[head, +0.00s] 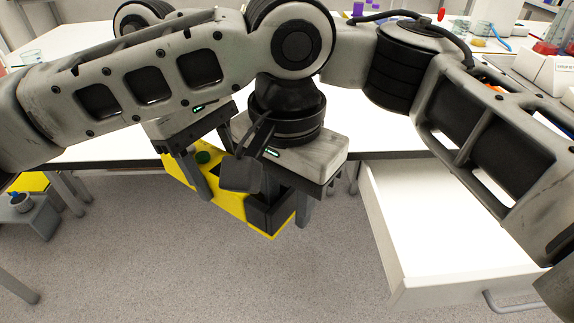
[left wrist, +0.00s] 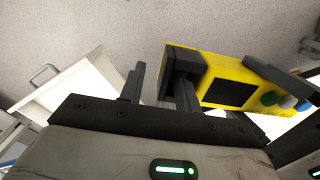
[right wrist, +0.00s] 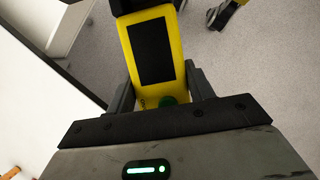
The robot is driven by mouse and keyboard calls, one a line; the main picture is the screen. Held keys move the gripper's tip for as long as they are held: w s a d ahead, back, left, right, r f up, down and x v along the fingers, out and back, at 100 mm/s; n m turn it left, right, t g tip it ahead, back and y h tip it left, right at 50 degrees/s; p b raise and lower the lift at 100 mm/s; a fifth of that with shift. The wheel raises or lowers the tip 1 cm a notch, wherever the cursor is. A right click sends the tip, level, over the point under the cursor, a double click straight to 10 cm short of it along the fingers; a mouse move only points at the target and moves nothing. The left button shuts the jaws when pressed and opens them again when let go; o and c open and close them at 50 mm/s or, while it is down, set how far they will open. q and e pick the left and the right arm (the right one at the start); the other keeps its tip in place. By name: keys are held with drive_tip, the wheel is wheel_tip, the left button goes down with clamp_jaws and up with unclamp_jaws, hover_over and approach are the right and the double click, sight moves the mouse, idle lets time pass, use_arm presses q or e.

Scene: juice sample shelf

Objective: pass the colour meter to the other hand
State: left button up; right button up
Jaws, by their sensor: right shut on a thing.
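The colour meter (head: 232,200) is a yellow box with a dark screen, coloured buttons and a black end block. It hangs tilted in front of the table edge. My right gripper (head: 205,170) is shut on its button end; the right wrist view shows the fingers on both sides of the meter (right wrist: 176,58) near a green button. My left gripper (head: 287,200) is at the black end. In the left wrist view, its fingers (left wrist: 160,78) stand apart beside the black end of the meter (left wrist: 228,68); contact is unclear.
A white table (head: 95,135) lies behind my arms, with small labware at the back. An open white drawer (head: 430,235) juts out at right. A grey stool or stand (head: 28,215) is at left. The grey floor below the meter is clear.

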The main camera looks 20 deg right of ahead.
use_arm(q)
drive_tip(key=shift+f, duration=0.65)
clamp_jaws()
use_arm(e)
drive_tip(key=o, duration=1.3)
